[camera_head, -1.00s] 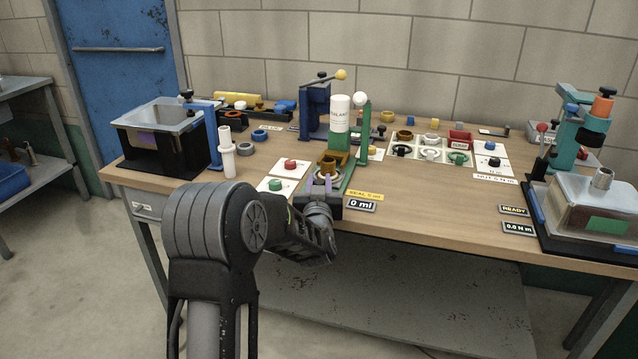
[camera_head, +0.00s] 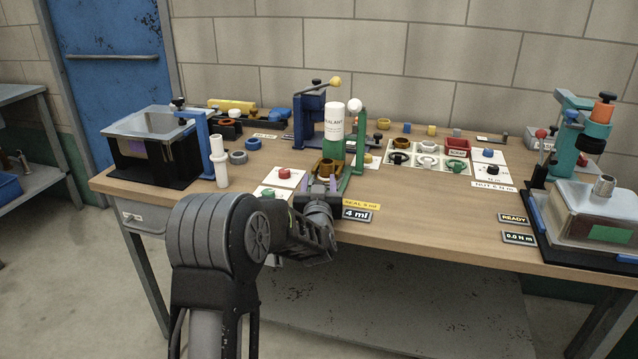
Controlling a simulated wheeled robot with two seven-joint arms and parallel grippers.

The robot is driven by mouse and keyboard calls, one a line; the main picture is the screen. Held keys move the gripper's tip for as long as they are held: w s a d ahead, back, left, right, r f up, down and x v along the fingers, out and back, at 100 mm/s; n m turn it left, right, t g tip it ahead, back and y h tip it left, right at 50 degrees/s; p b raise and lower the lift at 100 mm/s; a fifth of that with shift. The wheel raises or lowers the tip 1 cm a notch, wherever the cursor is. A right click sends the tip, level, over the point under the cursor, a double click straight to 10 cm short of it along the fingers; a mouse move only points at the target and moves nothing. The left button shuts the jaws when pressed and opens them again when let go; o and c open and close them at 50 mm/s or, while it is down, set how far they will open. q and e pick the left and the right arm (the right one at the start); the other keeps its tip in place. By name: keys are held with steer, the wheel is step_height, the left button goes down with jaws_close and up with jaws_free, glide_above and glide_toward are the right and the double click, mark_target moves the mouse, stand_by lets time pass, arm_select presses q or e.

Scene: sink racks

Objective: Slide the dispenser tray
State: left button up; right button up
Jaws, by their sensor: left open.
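The dispenser has a green stand and a white sealant bottle (camera_head: 334,122) upright over its base. A brown, ring-shaped part (camera_head: 328,168) sits low in front of the stand, below the bottle. The tray is mostly hidden behind my gripper and cannot be made out clearly; green edges show beside it. My left gripper (camera_head: 320,187) is open at the near end of the dispenser, close in front of the brown part. Whether its fingers touch the tray cannot be told. My right gripper is not in view.
A readout (camera_head: 357,215) beside the dispenser says 4 ml. A white cylinder (camera_head: 219,162) stands to the left. Red (camera_head: 284,173) and green buttons lie close by. A blue press (camera_head: 311,122) stands behind.

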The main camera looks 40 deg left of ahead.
arm_select(q)
steer(key=v, duration=0.8)
steer(key=shift+w, duration=0.1)
stand_by(0.4)
